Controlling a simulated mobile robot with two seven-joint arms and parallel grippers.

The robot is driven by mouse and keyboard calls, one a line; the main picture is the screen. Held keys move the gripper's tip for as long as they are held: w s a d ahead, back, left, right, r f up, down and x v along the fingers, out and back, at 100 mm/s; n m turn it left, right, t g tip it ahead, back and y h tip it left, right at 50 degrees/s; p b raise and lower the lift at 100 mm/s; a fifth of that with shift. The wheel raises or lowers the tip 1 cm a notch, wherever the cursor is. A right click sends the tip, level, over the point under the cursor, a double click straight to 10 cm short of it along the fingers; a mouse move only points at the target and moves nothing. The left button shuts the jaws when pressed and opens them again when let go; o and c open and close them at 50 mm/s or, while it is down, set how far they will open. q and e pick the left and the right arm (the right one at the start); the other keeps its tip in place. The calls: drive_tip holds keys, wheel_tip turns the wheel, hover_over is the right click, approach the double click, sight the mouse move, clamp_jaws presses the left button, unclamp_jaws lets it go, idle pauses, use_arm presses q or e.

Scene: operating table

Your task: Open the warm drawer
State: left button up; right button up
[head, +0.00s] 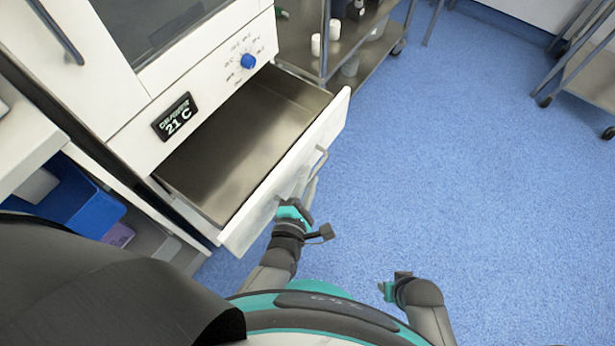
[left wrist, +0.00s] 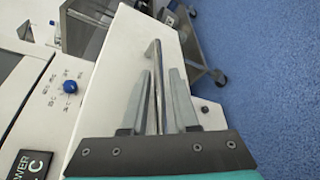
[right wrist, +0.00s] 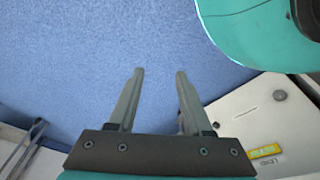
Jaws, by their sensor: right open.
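The warm drawer (head: 285,180) stands well pulled out of the white cabinet, its metal inside bare and empty. Its front carries a metal bar handle (head: 316,168), which also shows in the left wrist view (left wrist: 154,62). My left gripper (head: 306,196) is at the handle. In the left wrist view its two fingers (left wrist: 160,85) stand partly apart, one on each side of the bar, with a gap visible. Contact with the bar cannot be told. My right gripper (head: 388,285) is open and empty above the blue floor, away from the drawer.
Above the drawer are a display (head: 175,116) reading 21 C and a blue knob (head: 248,61). A metal shelf cart (head: 375,50) stands beyond the drawer. Blue bins (head: 85,195) sit at left.

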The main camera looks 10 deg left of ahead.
use_arm(q)
drive_tip(key=shift+o, duration=1)
drive_tip(key=shift+s+a+r, duration=0.1)
drive_tip(key=shift+s, duration=0.1)
drive_tip(key=p+v, duration=0.2)
drive_tip(key=v, duration=0.5)
use_arm(e)
drive_tip(key=shift+s+d+f, duration=0.6)
drive_tip(key=shift+s+f, duration=0.1)
drive_tip(key=shift+f, duration=0.15)
drive_tip(key=shift+s+d+f, duration=0.6)
drive_tip(key=shift+s+f, duration=0.1)
drive_tip(key=shift+f, duration=0.15)
use_arm(q)
drive_tip(key=shift+s, duration=0.1)
